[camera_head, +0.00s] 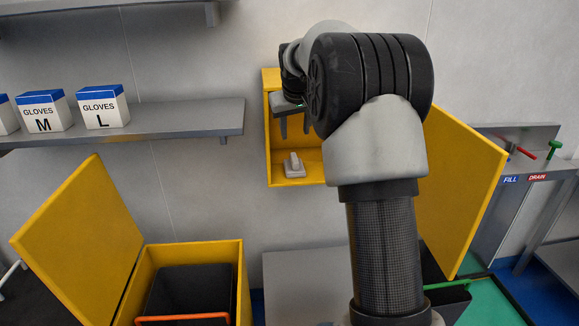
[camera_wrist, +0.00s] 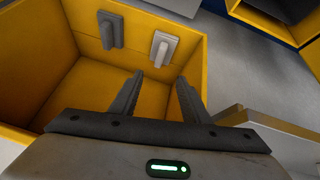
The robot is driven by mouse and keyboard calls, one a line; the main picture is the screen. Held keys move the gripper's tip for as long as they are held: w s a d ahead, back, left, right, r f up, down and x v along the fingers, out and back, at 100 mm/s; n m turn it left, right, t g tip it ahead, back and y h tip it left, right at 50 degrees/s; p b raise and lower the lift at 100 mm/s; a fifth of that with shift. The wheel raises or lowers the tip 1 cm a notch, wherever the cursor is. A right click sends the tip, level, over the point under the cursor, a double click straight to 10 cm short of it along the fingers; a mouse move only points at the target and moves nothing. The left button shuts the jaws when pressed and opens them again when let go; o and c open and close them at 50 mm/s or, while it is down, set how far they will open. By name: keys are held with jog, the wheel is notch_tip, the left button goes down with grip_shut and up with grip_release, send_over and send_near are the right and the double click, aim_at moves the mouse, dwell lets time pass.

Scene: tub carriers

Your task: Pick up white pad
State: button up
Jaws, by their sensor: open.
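The white pad (camera_wrist: 162,48) is a small pale block with a raised grip, on the inner floor of a yellow wall box (camera_wrist: 60,80). In the wrist view it lies just beyond my gripper (camera_wrist: 159,76), whose two dark fingers are apart and empty. A similar darker grey pad (camera_wrist: 110,30) lies left of it. In the head view one light pad (camera_head: 293,167) shows on the floor of the yellow box (camera_head: 288,181), below my gripper (camera_head: 294,124). My arm hides the box's right part, and the darker pad is not seen there.
A yellow bin (camera_head: 240,262) with a black tub (camera_head: 187,290) stands at lower left, its lid (camera_head: 80,235) raised. A large yellow panel (camera_head: 465,180) stands right of my arm. A grey shelf (camera_head: 190,120) with glove boxes (camera_head: 103,107) is left of the wall box.

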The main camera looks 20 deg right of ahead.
aim_at(294, 158)
jog(key=p+x, duration=0.1)
jog(key=x, duration=1.5)
jog(key=shift+s, duration=0.15)
grip_shut()
